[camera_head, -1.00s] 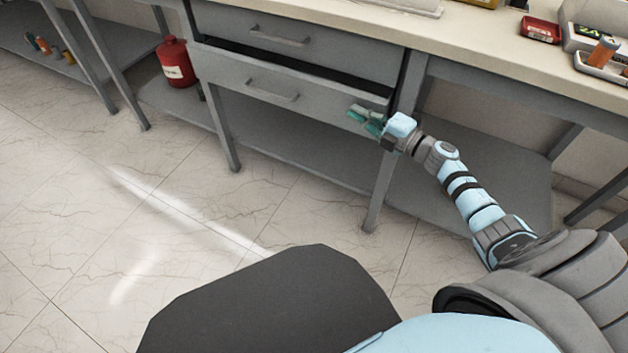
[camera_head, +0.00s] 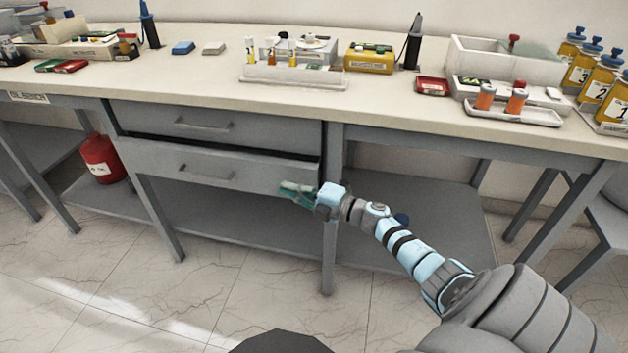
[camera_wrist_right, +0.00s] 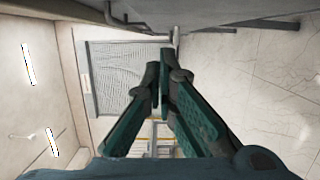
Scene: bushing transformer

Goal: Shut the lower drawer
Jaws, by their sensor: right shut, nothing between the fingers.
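The lower drawer (camera_head: 240,175) is a grey front with a bar handle under the upper drawer (camera_head: 270,136) of the workbench. It stands out a little from the upper drawer's front, with a thin dark gap along its top right. My right gripper (camera_head: 285,190) has green fingers and is at the lower right corner of the lower drawer's front. Contact cannot be told. In the right wrist view its fingers (camera_wrist_right: 162,75) come together with nothing between them. A grey surface runs along the top of that view. My left gripper is not in view.
The bench top (camera_head: 200,92) carries racks, boxes and bottles. A bench leg (camera_head: 329,240) stands just right of the drawers, near my right wrist. A red canister (camera_head: 100,160) stands on the lower shelf (camera_head: 230,218) at left. The floor in front is clear.

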